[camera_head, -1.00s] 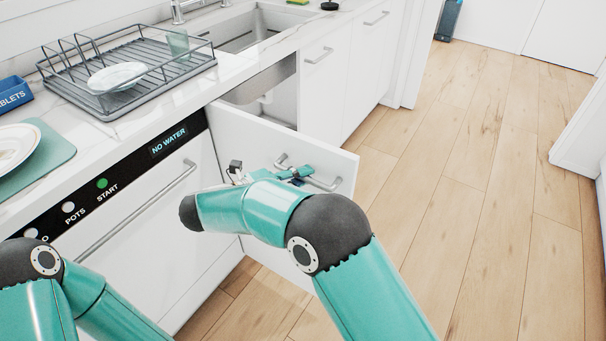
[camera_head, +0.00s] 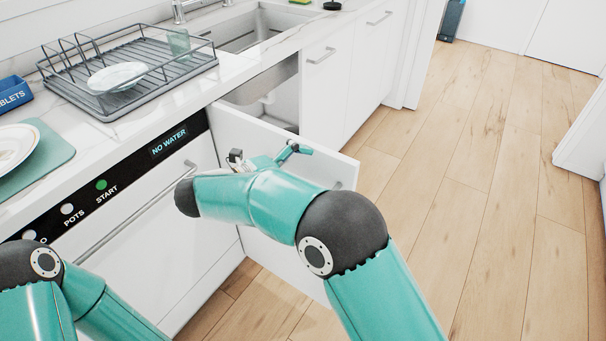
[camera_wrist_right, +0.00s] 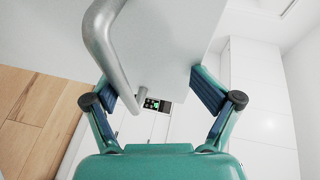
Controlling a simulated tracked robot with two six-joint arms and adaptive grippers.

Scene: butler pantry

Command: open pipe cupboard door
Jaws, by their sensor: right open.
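The white pipe cupboard door (camera_head: 236,130) stands partly open, swung out from under the sink. Its bar handle is mostly hidden behind my right arm, with one end (camera_head: 338,185) showing. In the right wrist view the silver handle (camera_wrist_right: 110,50) is at upper left and the white door panel (camera_wrist_right: 170,40) fills the top middle. My right gripper (camera_head: 292,151) is at the door's upper part, partly hidden by my own arm. In the wrist view its fingers (camera_wrist_right: 158,92) are spread and not closed on the handle. My left gripper is out of view.
The cupboard opening (camera_head: 268,98) shows a pale pipe inside. A dishwasher front (camera_head: 140,230) with a bar handle is left of the door. A dish rack (camera_head: 165,72) stands on the counter above. The wooden floor (camera_head: 480,200) to the right is clear.

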